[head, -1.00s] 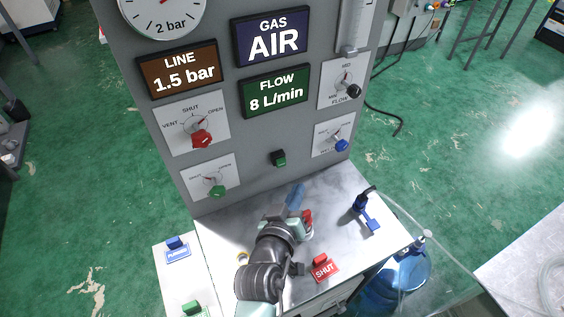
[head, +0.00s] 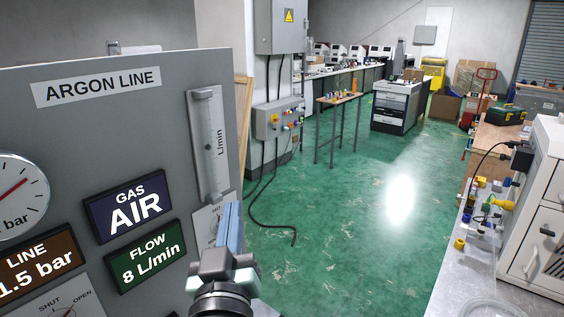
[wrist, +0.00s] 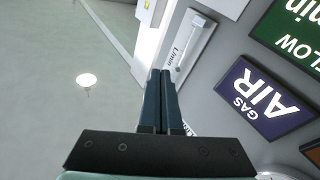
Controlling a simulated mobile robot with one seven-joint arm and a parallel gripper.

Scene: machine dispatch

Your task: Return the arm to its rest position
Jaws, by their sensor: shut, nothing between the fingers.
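My gripper (head: 229,228) is raised in front of the right part of the grey argon line panel (head: 130,98) in the head view. Its blue-grey fingers point up and cover the lower right of the panel face. In the wrist view the two fingers (wrist: 161,75) lie side by side, shut, with nothing between them. Beyond them the wrist view shows the flowmeter tube (wrist: 190,45) and the GAS AIR sign (wrist: 262,97). Most of my arm is below the head view.
The GAS AIR sign (head: 128,206) and the FLOW 8 L/min sign (head: 146,257) are left of my gripper. Green floor (head: 340,230) lies open to the right. A bench (head: 470,262) with fittings and a white cabinet (head: 545,210) stand at the far right.

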